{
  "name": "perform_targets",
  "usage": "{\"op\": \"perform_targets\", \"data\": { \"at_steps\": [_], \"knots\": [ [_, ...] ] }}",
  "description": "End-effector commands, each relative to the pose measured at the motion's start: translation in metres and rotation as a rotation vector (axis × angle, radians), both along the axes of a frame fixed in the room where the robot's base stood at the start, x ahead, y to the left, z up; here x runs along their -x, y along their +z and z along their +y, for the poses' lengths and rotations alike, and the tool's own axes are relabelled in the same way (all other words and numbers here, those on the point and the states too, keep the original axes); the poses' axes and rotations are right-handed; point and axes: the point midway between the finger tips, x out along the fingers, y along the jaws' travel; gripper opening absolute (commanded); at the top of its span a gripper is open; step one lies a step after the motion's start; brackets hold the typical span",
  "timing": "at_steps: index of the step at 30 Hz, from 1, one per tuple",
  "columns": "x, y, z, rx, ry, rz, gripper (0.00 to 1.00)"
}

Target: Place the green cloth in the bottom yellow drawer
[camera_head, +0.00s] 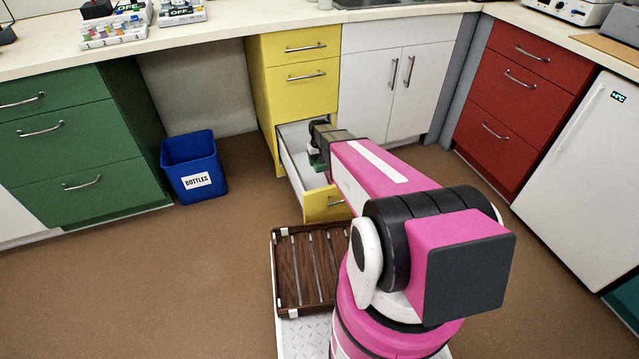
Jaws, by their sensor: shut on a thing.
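The bottom yellow drawer (318,206) is pulled open under two shut yellow drawers (303,75). Its white inner walls show. My gripper (319,152) is over the back part of the open drawer and is shut on the green cloth (317,160). Only a small dark green part of the cloth shows at the jaws. The jaws are small and partly hidden by my arm. I cannot tell whether the cloth touches the drawer floor.
A wooden slatted tray (280,262) sits on my base, in front of the drawer. A blue bottles bin (190,165) stands left of the yellow drawers. Green drawers (75,150) are at left, white cupboard doors (385,90) and red drawers (515,95) at right. The brown floor at left is clear.

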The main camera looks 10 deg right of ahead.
Motion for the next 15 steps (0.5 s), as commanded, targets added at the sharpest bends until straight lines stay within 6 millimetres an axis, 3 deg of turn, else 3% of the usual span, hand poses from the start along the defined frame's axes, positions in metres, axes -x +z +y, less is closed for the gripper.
{"op": "perform_targets", "data": {
  "at_steps": [1,6,15],
  "knots": [
    [-0.002,-0.022,0.001,0.000,0.005,0.004,0.37],
    [0.002,-0.063,0.002,0.000,0.020,0.001,0.37],
    [0.004,-0.096,0.003,0.000,0.025,0.000,0.37]
  ]
}}
